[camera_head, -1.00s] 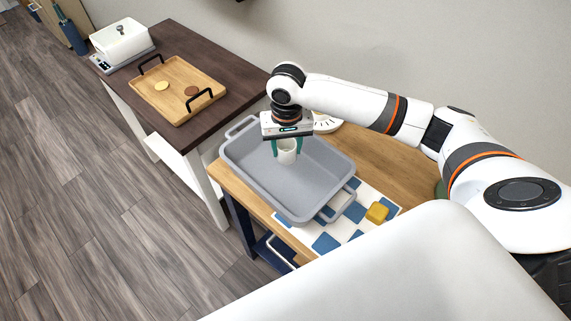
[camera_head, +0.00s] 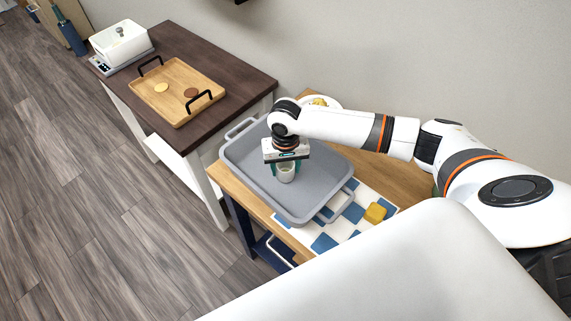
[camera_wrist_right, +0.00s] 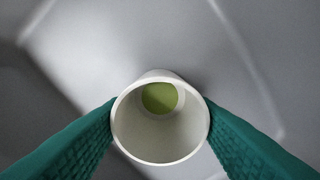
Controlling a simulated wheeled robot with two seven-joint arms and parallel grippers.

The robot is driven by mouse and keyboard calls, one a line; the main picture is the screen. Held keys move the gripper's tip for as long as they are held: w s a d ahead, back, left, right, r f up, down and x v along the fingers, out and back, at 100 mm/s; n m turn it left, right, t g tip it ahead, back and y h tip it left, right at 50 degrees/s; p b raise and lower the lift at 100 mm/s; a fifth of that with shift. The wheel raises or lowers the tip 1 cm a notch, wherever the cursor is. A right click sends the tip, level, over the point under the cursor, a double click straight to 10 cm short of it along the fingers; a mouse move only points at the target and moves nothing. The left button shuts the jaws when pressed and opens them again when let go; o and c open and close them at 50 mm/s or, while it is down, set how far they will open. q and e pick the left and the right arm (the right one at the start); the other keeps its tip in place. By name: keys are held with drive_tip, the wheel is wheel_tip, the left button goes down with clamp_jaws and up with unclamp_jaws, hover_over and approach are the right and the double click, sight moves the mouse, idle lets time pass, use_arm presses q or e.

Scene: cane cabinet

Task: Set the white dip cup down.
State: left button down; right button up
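The white dip cup (camera_head: 286,174) is upright inside the grey tray (camera_head: 318,201), around the middle of its floor. My right gripper (camera_head: 286,168) points down at it from above. In the right wrist view, the cup (camera_wrist_right: 160,150) stands between the two green fingers of the gripper (camera_wrist_right: 160,130), which touch its sides. Something green shows at the bottom of the cup. From the head view I cannot tell whether the cup's base touches the tray floor. My left gripper is not in view.
The tray rests on a wooden table (camera_head: 395,178) with a blue-and-white checked cloth (camera_head: 325,242) and a yellow block (camera_head: 375,213). A plate (camera_head: 320,102) lies behind my right arm. A wooden tray (camera_head: 172,80) with black handles sits on the dark table.

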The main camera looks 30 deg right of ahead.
sight(285, 166)
drive_tip(key=shift+o, duration=1.4)
wheel_tip(285, 166, up, 12)
drive_tip(key=b, duration=0.2)
drive_tip(key=shift+r, duration=0.2)
drive_tip(key=shift+a+f, duration=0.1)
